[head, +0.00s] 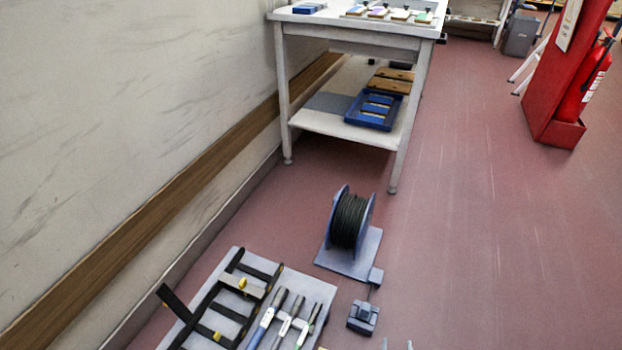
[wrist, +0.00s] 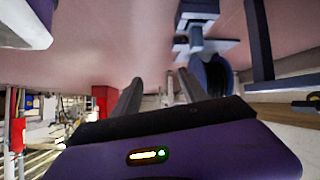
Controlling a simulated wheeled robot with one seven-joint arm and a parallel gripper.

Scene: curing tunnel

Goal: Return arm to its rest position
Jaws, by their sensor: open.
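My gripper (wrist: 160,82) shows in the wrist view with its two dark fingers apart and nothing between them. Reddish floor shows beyond the fingertips. The wrist picture looks upside down. In the head view my arm is not clearly seen; two small pale tips at the bottom edge are too cut off to identify.
A spool of black cable (head: 349,221) stands on the floor, with a small blue-grey block (head: 363,317) nearby. A grey board (head: 318,289) with tools lies at the bottom. A white table (head: 357,24) stands against the wall. A fire extinguisher (head: 590,82) is right; floor between is clear.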

